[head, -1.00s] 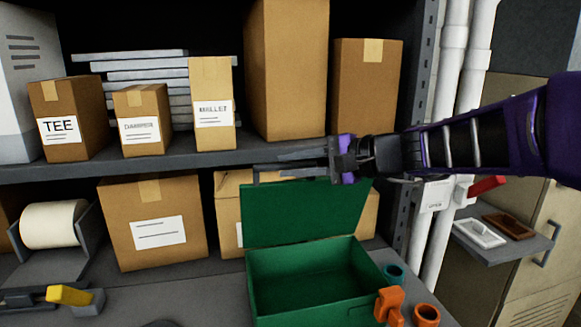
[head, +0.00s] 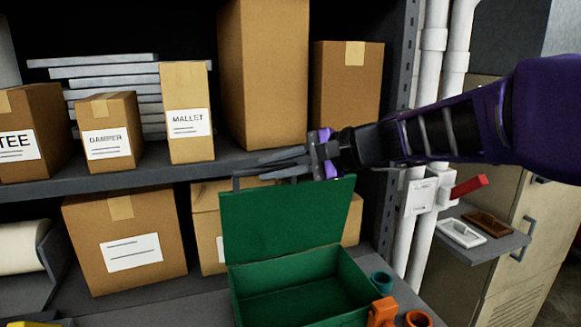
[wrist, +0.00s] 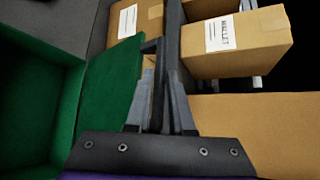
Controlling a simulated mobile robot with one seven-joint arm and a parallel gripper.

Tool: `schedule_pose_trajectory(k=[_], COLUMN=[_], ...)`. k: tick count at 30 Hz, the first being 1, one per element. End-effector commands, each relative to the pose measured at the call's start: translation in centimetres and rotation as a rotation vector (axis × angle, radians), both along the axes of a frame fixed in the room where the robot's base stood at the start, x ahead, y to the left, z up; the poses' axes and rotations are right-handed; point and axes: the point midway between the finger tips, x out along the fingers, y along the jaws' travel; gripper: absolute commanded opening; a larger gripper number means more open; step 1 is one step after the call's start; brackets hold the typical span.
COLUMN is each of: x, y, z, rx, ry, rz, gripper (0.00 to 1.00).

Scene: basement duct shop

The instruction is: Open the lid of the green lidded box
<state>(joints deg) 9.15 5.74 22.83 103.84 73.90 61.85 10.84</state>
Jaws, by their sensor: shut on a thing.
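The green lidded box (head: 255,299) stands on the lower surface in the head view, its inside visible and empty where I can see. Its lid (head: 280,222) stands raised at the back edge, roughly upright. My gripper (head: 272,164) is at the lid's top edge, pointing left. Its fingers are shut on the lid's dark grey handle (head: 236,184), which is partly hidden by them. In the wrist view, the fingers (wrist: 163,95) close around the dark bar beside the green lid (wrist: 112,90), with the open box (wrist: 35,110) at left.
Cardboard boxes stand on the shelf behind, including one marked MALLET (head: 188,110). A larger carton (head: 125,235) is left of the green box. White pipes (head: 428,150) rise at right.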

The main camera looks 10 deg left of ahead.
Motion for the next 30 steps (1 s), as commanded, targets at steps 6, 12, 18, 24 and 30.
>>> schedule_pose_trajectory(k=[6,12,18,24,30], x=[0.0,0.0,0.0,-0.4,-1.1], y=[0.0,0.0,-0.2,-2.8,-7.3], z=[0.0,0.0,0.1,1.1,2.8], rx=[0.000,0.000,0.000,0.000,0.000], ry=[0.000,0.000,-0.001,-0.003,-0.003], rz=[0.001,0.000,-0.001,-0.004,-0.005], gripper=[0.35,0.45,0.45,0.45,0.45])
